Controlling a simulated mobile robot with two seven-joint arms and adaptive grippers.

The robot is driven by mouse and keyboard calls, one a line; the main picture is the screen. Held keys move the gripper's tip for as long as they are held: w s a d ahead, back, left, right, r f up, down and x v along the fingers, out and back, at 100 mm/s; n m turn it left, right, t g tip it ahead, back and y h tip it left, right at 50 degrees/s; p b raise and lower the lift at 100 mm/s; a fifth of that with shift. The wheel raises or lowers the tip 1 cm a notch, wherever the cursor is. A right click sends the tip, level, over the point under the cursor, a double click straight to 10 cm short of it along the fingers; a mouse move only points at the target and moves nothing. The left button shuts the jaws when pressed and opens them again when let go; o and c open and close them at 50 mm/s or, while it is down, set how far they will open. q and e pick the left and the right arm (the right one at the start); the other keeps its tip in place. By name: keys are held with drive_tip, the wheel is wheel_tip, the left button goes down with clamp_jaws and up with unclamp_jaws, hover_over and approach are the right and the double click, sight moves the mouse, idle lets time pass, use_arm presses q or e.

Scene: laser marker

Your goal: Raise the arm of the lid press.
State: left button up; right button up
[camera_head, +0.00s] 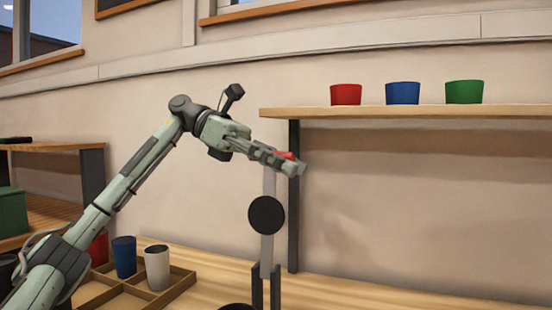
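The lid press stands at the front middle of the wooden table, with dark upright posts (257,290). Its grey arm (268,250) points nearly straight up and carries a black round disc (266,215) partway along. A red handle (286,155) is at the arm's top. My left gripper (294,168) reaches in from the left at the handle's height, and its fingers cover part of the handle. Whether the fingers are closed around it or only in front of it is not clear. My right gripper is out of view.
A wooden tray (180,286) with compartments holds a blue cup (124,260) and a white cup (157,270). A shelf (400,111) at right bears red (346,95), blue (402,94) and green (465,92) cups. The table right of the press is clear.

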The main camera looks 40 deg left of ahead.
use_arm(q)
drive_tip(key=v, duration=1.2)
